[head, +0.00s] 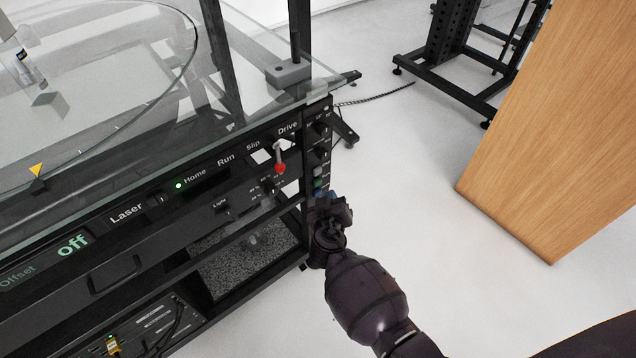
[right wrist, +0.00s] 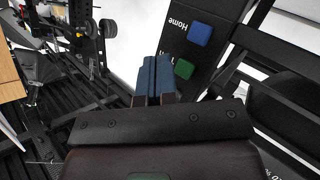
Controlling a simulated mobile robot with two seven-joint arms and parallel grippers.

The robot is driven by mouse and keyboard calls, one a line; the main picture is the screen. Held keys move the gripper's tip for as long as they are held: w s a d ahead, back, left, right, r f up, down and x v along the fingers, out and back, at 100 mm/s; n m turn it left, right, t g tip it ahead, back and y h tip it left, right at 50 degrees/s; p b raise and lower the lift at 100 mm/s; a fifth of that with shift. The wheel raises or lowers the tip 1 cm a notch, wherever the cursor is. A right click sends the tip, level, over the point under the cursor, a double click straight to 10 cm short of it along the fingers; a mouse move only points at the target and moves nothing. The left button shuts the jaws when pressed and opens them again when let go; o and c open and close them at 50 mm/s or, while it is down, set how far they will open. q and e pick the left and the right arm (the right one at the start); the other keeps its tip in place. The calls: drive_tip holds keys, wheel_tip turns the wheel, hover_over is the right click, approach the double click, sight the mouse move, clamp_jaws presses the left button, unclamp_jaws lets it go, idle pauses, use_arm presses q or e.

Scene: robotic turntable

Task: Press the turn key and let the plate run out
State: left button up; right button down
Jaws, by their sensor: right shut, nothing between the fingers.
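The turntable's round glass plate (head: 90,100) fills the upper left of the head view. On the end panel, a green key (head: 317,183) sits near my right gripper (head: 322,203). In the right wrist view the green key (right wrist: 184,68) is beside a label starting with "T", partly hidden by my fingers. A blue key (right wrist: 199,33) sits beyond it, beside "Home". My right gripper's blue fingertips (right wrist: 155,72) are shut and empty, left of the green key in the picture. The green key looks clear of them; depth is hard to tell. My left gripper is out of view.
The front panel has a lit green lamp (head: 179,186) by "Home", a red-tipped lever (head: 280,167) under "Drive", and a display (head: 73,243) reading "off". A wooden panel (head: 550,130) stands at the right. The white floor between is clear.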

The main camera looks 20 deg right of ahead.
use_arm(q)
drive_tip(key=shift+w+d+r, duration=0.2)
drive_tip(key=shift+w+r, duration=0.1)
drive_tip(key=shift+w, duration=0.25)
use_arm(e)
drive_tip(key=shift+w+a, duration=0.25)
drive_tip(key=shift+w, duration=0.35)
use_arm(q)
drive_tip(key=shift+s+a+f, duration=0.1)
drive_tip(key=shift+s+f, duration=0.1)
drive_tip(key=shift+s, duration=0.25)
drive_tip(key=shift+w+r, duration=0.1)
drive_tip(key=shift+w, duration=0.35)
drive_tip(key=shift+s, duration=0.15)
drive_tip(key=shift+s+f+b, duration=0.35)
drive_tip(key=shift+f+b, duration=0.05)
drive_tip(key=shift+b, duration=0.05)
use_arm(e)
drive_tip(key=shift+w+a, duration=0.15)
drive_tip(key=shift+w, duration=0.25)
